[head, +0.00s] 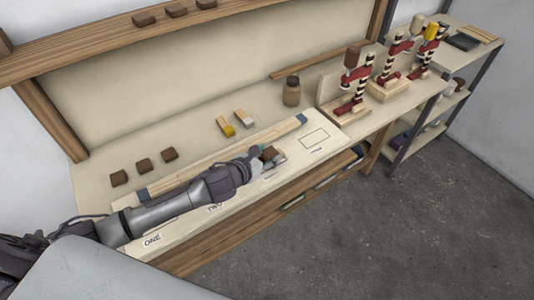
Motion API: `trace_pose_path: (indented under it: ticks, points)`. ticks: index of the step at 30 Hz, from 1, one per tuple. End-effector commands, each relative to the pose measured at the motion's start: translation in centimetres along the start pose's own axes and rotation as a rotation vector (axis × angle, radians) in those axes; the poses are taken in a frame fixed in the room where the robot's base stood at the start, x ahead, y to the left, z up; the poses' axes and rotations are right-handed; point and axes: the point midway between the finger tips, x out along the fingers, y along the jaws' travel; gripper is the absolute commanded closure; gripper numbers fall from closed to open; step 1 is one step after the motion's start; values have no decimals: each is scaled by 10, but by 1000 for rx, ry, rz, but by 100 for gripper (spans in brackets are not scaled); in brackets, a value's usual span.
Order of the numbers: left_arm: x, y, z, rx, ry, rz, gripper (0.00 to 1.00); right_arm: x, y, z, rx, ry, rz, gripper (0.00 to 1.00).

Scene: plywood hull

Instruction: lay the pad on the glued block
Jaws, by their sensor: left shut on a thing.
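My left gripper (262,160) reaches in from the left over the front of the bench and is shut on a small brown block-like piece, which looks like a pad (270,153). The gripper hides part of the pad. A pale piece shows just right of and below the pad, perhaps the block (281,157); I cannot tell whether the two touch, and no glue can be made out. My right gripper is not in view.
A long wooden strip (295,124) with blue-grey ends lies behind my arm. Red clamps (355,85) stand at the right. An outlined rectangle (314,138) on the board is empty.

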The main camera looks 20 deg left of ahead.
Motion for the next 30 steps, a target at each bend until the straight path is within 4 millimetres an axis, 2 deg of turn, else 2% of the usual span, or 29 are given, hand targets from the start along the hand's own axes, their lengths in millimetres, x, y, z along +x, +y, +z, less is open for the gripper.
trace_pose_path:
  ticks: [8, 9, 13, 24, 30]
  points:
    - [1, 0, -3, 1, 0, 0, 68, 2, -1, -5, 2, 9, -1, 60]
    - [1, 0, -2, 1, -1, 0, 40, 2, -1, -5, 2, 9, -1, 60]
    - [1, 0, -2, 0, -1, 0, 19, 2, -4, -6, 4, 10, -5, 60]
    - [-1, 0, 2, 0, -1, 0, 19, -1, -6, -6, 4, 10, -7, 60]
    - [-27, 0, -1, 3, 2, 0, 19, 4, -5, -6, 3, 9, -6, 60]
